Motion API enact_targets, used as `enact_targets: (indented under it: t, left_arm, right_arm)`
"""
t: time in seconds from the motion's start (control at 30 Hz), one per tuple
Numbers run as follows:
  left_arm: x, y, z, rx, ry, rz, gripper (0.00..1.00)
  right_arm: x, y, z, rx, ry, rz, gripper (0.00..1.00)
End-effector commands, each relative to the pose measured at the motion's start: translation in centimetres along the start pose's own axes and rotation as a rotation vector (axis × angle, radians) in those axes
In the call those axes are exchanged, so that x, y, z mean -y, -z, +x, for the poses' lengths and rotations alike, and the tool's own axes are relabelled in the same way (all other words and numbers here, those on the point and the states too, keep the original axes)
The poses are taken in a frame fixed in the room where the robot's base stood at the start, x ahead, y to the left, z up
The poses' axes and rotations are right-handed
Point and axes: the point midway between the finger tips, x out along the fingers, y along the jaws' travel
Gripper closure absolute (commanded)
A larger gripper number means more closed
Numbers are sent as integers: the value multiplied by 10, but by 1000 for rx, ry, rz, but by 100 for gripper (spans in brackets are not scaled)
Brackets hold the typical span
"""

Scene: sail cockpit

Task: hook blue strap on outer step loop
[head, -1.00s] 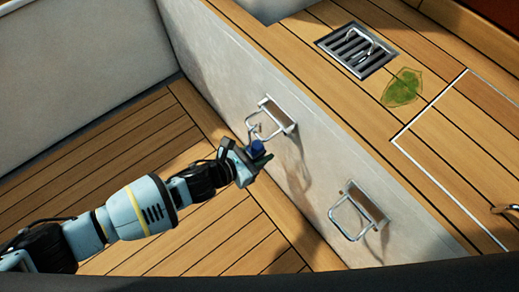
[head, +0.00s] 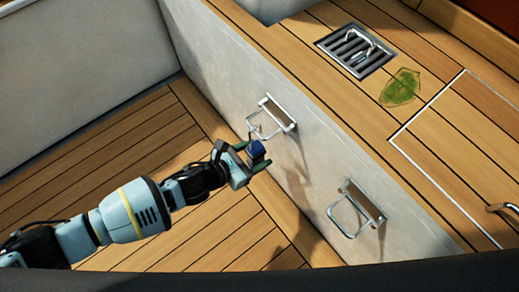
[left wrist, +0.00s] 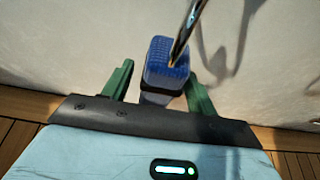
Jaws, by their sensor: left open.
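The blue strap end (head: 257,152) is a small block with a metal hook (head: 251,126) rising from it. The hook reaches the metal loop of the upper-left step (head: 277,114); whether it bears on the bar is too small to tell. A second step loop (head: 350,217) is at lower right with nothing on it. My left gripper (head: 253,157) is open, its green fingers either side of the block. In the left wrist view the blue block (left wrist: 167,62) is between the spread fingers, with gaps both sides, and the hook shaft runs up out of frame. My right gripper is not in view.
The pale wall (head: 318,165) bearing both steps stands close beyond the gripper. Wooden floor (head: 85,155) lies open to the left. Above the wall is a wooden deck with a grate (head: 355,51) and a green leaf-like patch (head: 402,87).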

Motion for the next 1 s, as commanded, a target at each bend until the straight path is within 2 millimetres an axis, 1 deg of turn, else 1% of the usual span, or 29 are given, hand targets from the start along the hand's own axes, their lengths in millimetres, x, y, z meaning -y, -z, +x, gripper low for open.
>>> enact_targets:
  t: [0.03,0.1,0.2,0.33,0.5,0.87,0.97,1.0]
  left_arm:
    - [-1,-4,-11,0,-2,3,42]
    - [-1,-3,-23,0,-2,2,42]
    - [0,-4,-38,1,-1,3,42]
    - [0,-3,-52,2,-1,1,42]
    - [0,-2,-58,2,0,2,42]
    - [0,-2,-58,2,0,1,42]
    - [-1,-8,-60,5,-1,4,42]
    - [-1,-14,-62,7,-2,7,42]
  right_arm:
    - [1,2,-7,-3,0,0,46]
    - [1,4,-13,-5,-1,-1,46]
    - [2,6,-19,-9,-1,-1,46]
    - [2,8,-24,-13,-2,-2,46]
    - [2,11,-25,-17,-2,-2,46]
    - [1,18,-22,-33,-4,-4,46]
    - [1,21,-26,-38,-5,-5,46]
    - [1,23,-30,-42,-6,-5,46]
